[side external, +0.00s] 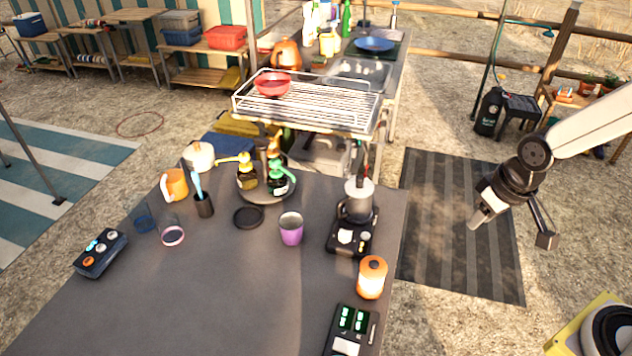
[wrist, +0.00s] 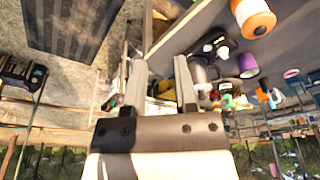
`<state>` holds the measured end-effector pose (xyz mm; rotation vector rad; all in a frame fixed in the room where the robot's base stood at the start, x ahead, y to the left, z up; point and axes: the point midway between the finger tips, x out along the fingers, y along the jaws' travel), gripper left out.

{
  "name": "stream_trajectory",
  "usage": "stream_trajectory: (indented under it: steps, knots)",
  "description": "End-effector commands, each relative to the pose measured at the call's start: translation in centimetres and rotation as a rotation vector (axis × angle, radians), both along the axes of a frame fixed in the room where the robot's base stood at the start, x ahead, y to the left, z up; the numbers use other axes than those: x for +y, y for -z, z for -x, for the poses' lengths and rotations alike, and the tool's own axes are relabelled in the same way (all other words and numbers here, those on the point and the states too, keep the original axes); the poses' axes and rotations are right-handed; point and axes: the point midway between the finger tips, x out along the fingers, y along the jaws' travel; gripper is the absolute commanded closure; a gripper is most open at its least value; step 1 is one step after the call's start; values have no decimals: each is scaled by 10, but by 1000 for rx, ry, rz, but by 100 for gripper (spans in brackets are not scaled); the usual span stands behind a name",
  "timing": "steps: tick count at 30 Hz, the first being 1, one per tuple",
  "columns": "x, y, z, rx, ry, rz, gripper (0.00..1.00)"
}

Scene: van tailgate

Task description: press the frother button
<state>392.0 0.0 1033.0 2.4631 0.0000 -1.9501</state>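The likely frother is a silver jug (side external: 357,198) standing upright on a black base (side external: 334,243) near the right edge of the grey table. A white, button-like patch (side external: 345,237) and a smaller pale round one (side external: 365,237) show on the base's front. Which of them is the button I cannot tell. The base also shows in the wrist view (wrist: 222,42), beyond my fingers. My gripper (side external: 510,233) is off to the right of the table, above the striped mat, apart from the frother. Its two fingers are spread with nothing between them, as the wrist view (wrist: 160,62) also shows.
An orange-and-white canister (side external: 371,278) and a black device with green displays (side external: 352,325) stand near the table's right edge. A purple cup (side external: 291,230) is left of the frother. A wire rack (side external: 310,100) stands behind. Space above the striped mat (side external: 455,225) is clear.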

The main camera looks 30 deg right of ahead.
Motion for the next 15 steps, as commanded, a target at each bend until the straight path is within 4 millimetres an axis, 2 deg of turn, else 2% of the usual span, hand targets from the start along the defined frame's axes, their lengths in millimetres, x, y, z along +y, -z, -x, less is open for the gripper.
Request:
stream_trajectory:
  steps: [1,3,15]
  knots:
    - [0,0,0,0,0,0,84]
    - [0,0,0,0,0,0,100]
    - [0,0,0,0,0,0,100]
